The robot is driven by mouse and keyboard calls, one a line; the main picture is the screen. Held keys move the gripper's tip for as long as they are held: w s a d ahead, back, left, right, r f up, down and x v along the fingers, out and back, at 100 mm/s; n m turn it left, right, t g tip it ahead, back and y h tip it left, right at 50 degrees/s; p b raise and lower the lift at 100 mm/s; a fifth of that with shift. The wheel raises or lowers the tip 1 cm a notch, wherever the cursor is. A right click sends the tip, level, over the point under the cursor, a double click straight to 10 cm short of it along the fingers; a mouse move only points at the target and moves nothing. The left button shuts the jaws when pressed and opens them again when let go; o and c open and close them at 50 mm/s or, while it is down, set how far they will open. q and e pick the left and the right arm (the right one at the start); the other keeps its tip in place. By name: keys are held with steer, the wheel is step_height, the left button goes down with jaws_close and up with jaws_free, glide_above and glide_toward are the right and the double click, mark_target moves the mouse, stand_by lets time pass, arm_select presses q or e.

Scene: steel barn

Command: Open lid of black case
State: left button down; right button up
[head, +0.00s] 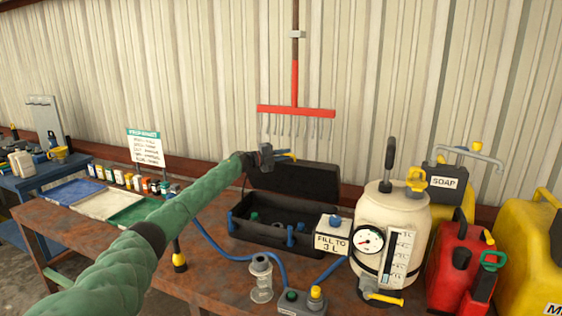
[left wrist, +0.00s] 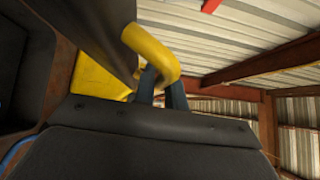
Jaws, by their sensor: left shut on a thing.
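The black case (head: 236,226) stands on the rusty bench with its lid (head: 300,183) raised, leaning back toward the wall. Its open tray holds several blue and dark small parts. My left arm reaches across from the lower left, and my left gripper (head: 282,155) is at the lid's upper left edge, shut on the lid. Yellow and blue parts show at the gripper there. In the left wrist view, a dark panel with small bolts (left wrist: 150,125) fills the lower part, close to the camera. The exact contact is hard to see. My right gripper is out of view.
Right of the case stand a white label box (head: 332,242), a cream tank with a gauge (head: 392,228), and red and yellow jugs (head: 455,255). Coloured trays (head: 100,203) are left. A red rake (head: 296,112) hangs behind.

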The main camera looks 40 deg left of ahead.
arm_select(q)
steer(key=shift+w+a+r+n+y, duration=0.2)
steer(key=shift+w+r+n+y, duration=0.1)
steer(key=shift+w+r, duration=0.3)
steer(key=shift+w, duration=0.35)
steer(key=shift+w+a+g+p, duration=0.15)
steer(key=shift+w+g+p, duration=0.15)
steer(key=shift+w+p, duration=0.1)
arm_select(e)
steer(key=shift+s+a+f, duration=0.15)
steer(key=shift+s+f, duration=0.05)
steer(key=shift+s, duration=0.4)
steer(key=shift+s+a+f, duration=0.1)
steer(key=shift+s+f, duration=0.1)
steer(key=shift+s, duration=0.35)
arm_select(q)
steer(key=c, duration=1.5)
jaws_free()
steer(key=shift+o, duration=0.2)
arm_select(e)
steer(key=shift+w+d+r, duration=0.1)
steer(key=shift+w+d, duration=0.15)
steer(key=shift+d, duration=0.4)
